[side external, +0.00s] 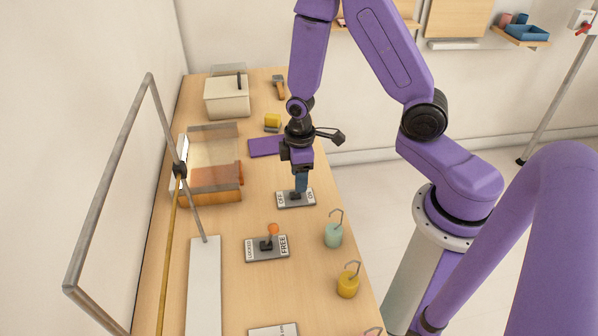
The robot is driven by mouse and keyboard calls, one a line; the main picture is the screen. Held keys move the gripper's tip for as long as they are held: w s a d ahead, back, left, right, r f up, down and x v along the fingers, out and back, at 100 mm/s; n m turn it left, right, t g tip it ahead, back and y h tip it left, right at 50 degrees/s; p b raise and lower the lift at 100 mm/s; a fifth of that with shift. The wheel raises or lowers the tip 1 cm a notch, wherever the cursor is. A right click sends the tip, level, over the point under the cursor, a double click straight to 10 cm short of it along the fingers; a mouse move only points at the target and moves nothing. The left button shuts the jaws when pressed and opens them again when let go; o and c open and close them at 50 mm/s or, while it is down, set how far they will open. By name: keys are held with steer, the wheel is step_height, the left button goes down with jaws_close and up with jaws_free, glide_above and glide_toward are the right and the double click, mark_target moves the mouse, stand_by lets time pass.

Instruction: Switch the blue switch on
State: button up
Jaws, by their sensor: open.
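The blue switch (301,183) stands on a plate (282,200) that has an OFF label at the left and an ON label at the right. Its blue handle is roughly upright, and its top is partly hidden by my gripper. My gripper (299,169) points down right over the blue handle, with its fingers open at the handle's top. I cannot tell from this view whether the fingers touch it or which side the lever is set to.
An orange-knobbed lever (272,231) on a LOCKED/FREE plate stands in front. A mint weight (333,236) and a yellow weight (347,285) with hooks stand at the right edge. A glass-sided box (227,196) stands left, a purple slab (264,147) behind.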

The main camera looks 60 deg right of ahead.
steer(key=shift+r, duration=0.1)
step_height(320, 180, up, 17)
stand_by(0.8)
steer(key=shift+s+r, duration=0.1)
steer(key=shift+s, duration=0.05)
steer(key=s+a+n, duration=0.1)
steer(key=s+a, duration=0.1)
steer(key=s, duration=0.7)
steer(key=s+a+n, duration=0.2)
steer(key=s, duration=0.7)
steer(key=shift+s+r+n, duration=0.3)
steer(key=shift+s+r, duration=0.1)
